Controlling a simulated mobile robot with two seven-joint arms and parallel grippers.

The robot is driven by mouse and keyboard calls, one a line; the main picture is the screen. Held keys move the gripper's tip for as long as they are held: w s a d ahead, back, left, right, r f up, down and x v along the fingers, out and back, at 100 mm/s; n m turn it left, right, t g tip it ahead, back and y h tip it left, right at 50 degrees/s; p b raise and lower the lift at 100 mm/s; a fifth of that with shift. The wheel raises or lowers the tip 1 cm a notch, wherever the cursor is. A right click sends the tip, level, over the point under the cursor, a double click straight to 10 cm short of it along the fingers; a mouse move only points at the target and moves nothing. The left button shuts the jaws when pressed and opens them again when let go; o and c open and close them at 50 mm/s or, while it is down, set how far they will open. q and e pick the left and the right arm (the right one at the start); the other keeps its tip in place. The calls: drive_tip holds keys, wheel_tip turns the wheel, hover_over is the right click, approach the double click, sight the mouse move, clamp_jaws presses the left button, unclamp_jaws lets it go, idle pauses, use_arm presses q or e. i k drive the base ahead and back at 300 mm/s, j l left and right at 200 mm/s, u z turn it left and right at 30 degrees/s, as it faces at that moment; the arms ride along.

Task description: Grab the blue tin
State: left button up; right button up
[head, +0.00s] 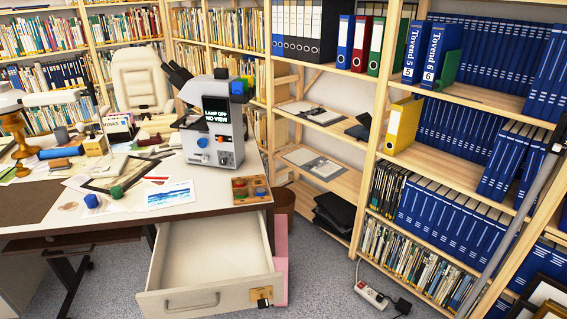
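A small blue object (91,201), perhaps the blue tin, sits on the near left part of the desk (140,222), close to its front edge. It is too small to tell for sure whether it is a tin. A longer blue block-like item (62,152) lies farther back on the desk at the left. A small green object (116,191) sits just right of the small blue one. Neither of my grippers is in the head view.
A microscope (212,125) with a screen reading "LAMP OFF NO VIEW" stands on the desk. A wooden tray (237,188) with coloured pieces lies at the front right corner. An open drawer (205,301) juts out below. Papers and a lamp (14,125) crowd the left; shelves line the walls.

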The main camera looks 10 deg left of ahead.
sight(91, 201)
drive_tip(key=u, duration=1.55)
drive_tip(key=i+j, duration=0.35)
drive_tip(key=i, duration=0.25)
drive_tip(key=i+j, duration=0.3)
drive_tip(key=i, duration=0.25)
drive_tip(key=i+j, duration=0.35)
drive_tip(key=i, duration=0.25)
drive_tip(key=i+j, duration=0.35)
drive_tip(key=i, duration=0.2)
drive_tip(key=l+z, duration=0.05)
